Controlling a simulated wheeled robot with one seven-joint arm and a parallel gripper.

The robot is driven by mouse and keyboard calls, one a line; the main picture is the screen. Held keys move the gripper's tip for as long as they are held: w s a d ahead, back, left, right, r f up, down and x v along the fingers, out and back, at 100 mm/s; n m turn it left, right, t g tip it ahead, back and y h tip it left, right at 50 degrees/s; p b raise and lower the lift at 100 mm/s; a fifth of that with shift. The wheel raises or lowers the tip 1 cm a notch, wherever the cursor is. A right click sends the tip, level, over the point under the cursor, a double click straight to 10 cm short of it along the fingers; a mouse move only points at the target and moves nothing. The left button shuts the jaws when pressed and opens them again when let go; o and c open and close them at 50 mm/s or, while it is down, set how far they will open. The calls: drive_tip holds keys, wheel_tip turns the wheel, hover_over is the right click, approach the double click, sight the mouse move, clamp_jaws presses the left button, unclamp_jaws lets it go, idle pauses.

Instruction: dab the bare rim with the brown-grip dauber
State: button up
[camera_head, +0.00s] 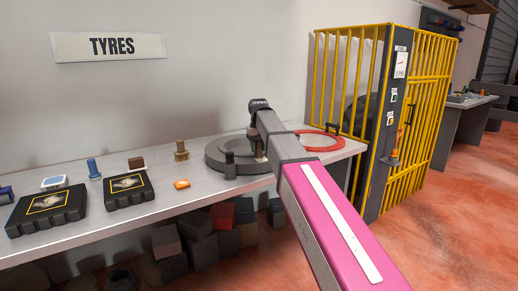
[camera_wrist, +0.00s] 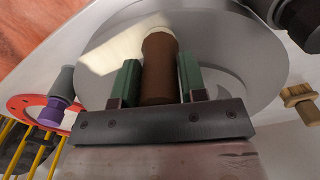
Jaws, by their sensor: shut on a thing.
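The brown-grip dauber (camera_wrist: 159,75) is held upright or nearly so between the green fingers of my gripper (camera_wrist: 160,82) in the wrist view. Its pale end touches or overlaps a cream patch on the round grey metal piece behind it; I cannot tell contact. In the head view my gripper (camera_head: 257,148) is over the grey round piece (camera_head: 222,160) on the bench, with a brown bit of the dauber showing under the arm. This piece looks like the bare rim; my arm hides part of it.
A wooden peg (camera_head: 181,151), orange object (camera_head: 182,184) and black cases (camera_head: 128,190) are left. A yellow cage (camera_head: 347,75) stands right.

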drive_tip(key=shift+s+d, duration=0.45)
drive_tip(key=shift+s, duration=0.3)
drive_tip(key=shift+w+a, duration=0.5)
drive_tip(key=shift+w, duration=0.25)
drive_tip(key=shift+s+d, duration=0.1)
drive_tip(key=shift+s, duration=0.05)
drive_tip(key=shift+s+d, duration=0.4)
drive_tip(key=shift+s, duration=0.2)
drive_tip(key=shift+w, duration=0.15)
idle(0.3)
